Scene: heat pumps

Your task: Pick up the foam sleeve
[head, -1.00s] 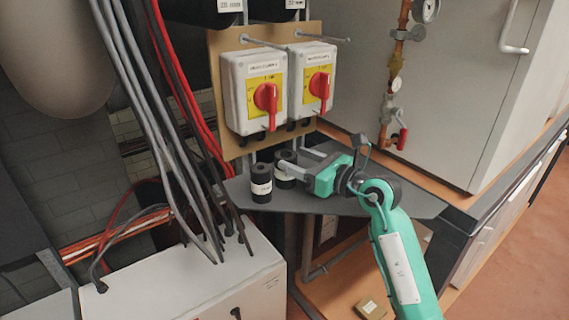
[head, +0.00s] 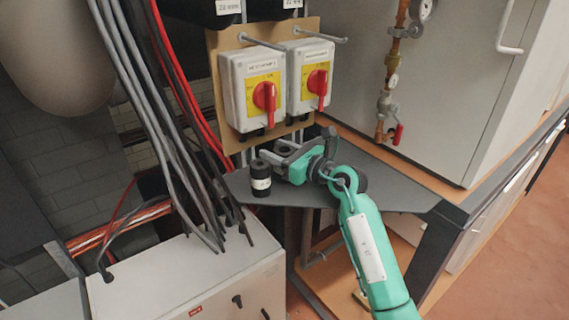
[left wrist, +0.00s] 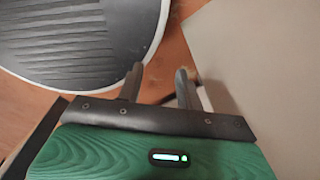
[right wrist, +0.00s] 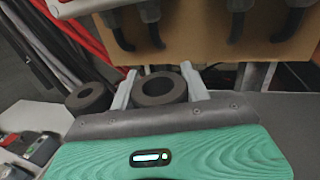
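Two black foam sleeves stand upright side by side on the dark grey shelf (head: 395,187). The left sleeve (head: 260,178), with a white label, shows in the head view and at the left of the right wrist view (right wrist: 88,97). The other sleeve (right wrist: 160,88) is between the fingers of my right gripper (right wrist: 160,72). No clear gap shows at its sides, but the fingers look spread and not clearly clamped. In the head view my right gripper (head: 270,157) hides that sleeve. My left gripper (left wrist: 158,75) is open and empty, away from the shelf.
Two switch boxes with red handles (head: 265,97) hang on a board just behind the sleeves. Grey cables (head: 160,130) run down at the left. A white box (head: 195,275) stands below. The shelf's right part is clear.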

